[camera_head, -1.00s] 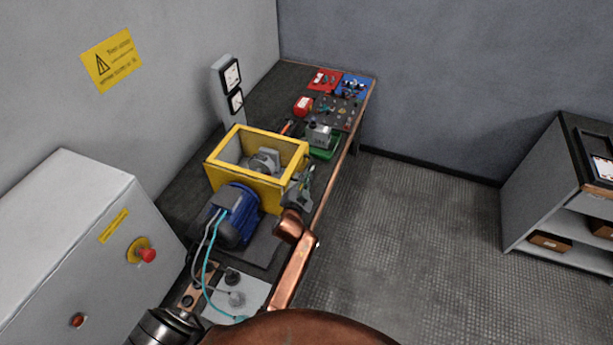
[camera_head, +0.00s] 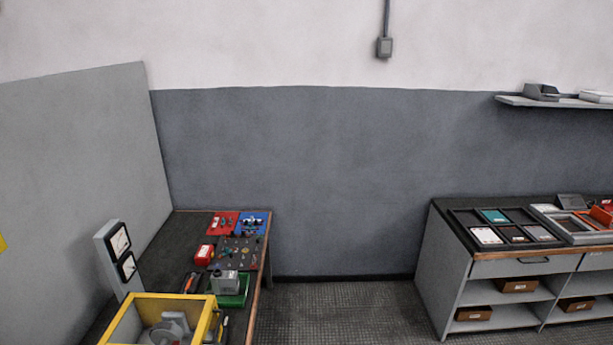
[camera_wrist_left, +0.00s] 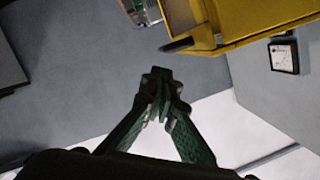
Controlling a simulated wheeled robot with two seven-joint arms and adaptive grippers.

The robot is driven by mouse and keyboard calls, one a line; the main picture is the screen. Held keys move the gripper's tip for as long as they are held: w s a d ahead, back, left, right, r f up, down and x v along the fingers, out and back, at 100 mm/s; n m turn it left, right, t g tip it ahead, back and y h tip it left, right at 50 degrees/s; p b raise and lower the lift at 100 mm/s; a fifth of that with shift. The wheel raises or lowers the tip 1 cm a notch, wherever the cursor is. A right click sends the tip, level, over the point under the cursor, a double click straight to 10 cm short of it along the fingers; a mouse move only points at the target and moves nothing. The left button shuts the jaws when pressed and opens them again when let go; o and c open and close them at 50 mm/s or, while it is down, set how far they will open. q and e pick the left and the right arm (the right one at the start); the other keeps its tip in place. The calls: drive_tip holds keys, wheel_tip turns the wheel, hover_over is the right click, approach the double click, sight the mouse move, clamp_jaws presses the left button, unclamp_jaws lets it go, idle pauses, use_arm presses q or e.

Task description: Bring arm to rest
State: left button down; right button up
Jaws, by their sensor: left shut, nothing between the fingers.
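My left gripper (camera_wrist_left: 158,95) shows in the left wrist view, with its dark green fingers drawn together and nothing between them. The yellow open box (camera_wrist_left: 240,20) is beyond the fingers, at the top of that view; the gripper looks apart from it. In the head view the same yellow box (camera_head: 165,318) is at the bottom left, with a grey part inside and its lower portion cut off by the frame edge. Neither gripper and no arm shows in the head view.
A dark workbench (camera_head: 150,240) runs along the left wall with a red mat, a blue mat and a green tray (camera_head: 232,290). A panel with two meters (camera_head: 119,255) stands beside it. A shelved cabinet (camera_head: 445,270) is at the right. The floor (camera_head: 330,315) between is clear.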

use_arm(q)
drive_tip(key=x, duration=0.5)
drive_tip(key=shift+w+a+f, duration=0.2)
drive_tip(key=shift+w+f, duration=0.15)
